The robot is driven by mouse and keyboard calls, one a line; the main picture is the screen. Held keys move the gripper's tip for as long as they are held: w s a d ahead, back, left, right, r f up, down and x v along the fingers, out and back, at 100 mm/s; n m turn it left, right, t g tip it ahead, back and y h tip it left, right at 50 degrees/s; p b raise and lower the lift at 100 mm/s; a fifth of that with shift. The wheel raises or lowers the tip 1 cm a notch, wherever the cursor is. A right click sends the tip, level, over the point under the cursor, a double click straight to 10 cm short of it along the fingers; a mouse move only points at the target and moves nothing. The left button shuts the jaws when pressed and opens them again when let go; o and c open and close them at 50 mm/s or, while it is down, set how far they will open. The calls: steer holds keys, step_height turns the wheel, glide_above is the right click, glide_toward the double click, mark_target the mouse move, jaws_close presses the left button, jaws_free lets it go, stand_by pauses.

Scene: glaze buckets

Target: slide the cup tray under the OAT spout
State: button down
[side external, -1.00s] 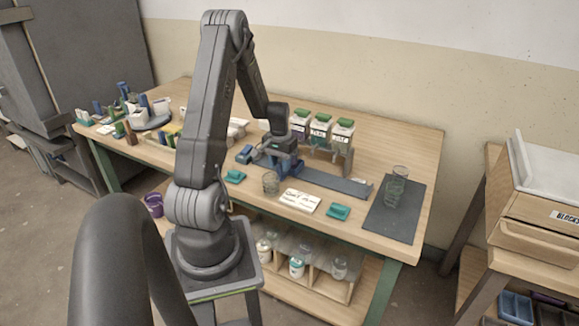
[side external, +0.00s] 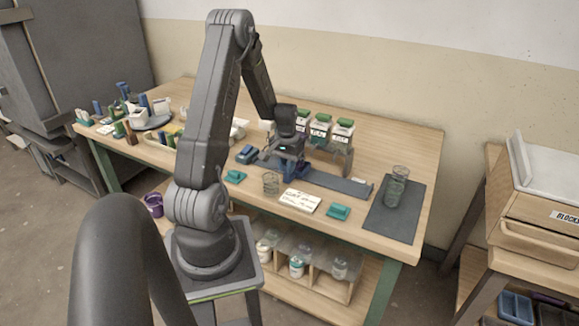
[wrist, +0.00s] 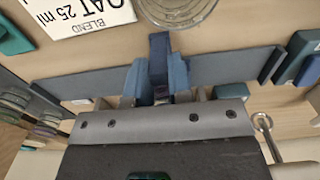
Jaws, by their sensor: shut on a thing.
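My gripper (side external: 289,165) is low over the slate-grey rail (side external: 340,185) on the bench. In the wrist view my gripper (wrist: 158,85) is shut on an upright dark blue block (wrist: 159,52), which looks like the cup tray's handle; the rest of the tray is mostly hidden by the gripper. Three white buckets with green lids, a left one (side external: 302,124), a middle one (side external: 320,130) and a right one (side external: 343,133), stand behind the rail. Their labels are too small to read, so I cannot tell which is OAT. Their spouts are largely hidden.
A card (wrist: 90,12) reading "OAT 25 ml" and "BLEND" lies before the rail. A clear glass (side external: 271,183) stands left of it, a teal block (side external: 339,211) right. Stacked glasses (side external: 396,186) stand on a dark mat (side external: 405,222). A blue block (side external: 246,155) sits near the rail's left end.

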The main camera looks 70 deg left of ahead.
steer(key=shift+w+d, duration=2.95)
steer(key=shift+w, duration=0.15)
steer(key=shift+w+d, duration=1.4)
steer(key=c, duration=1.1)
jaws_free()
steer(key=shift+s, duration=0.1)
steer(key=shift+r, duration=0.1)
steer(key=shift+r, duration=3.4)
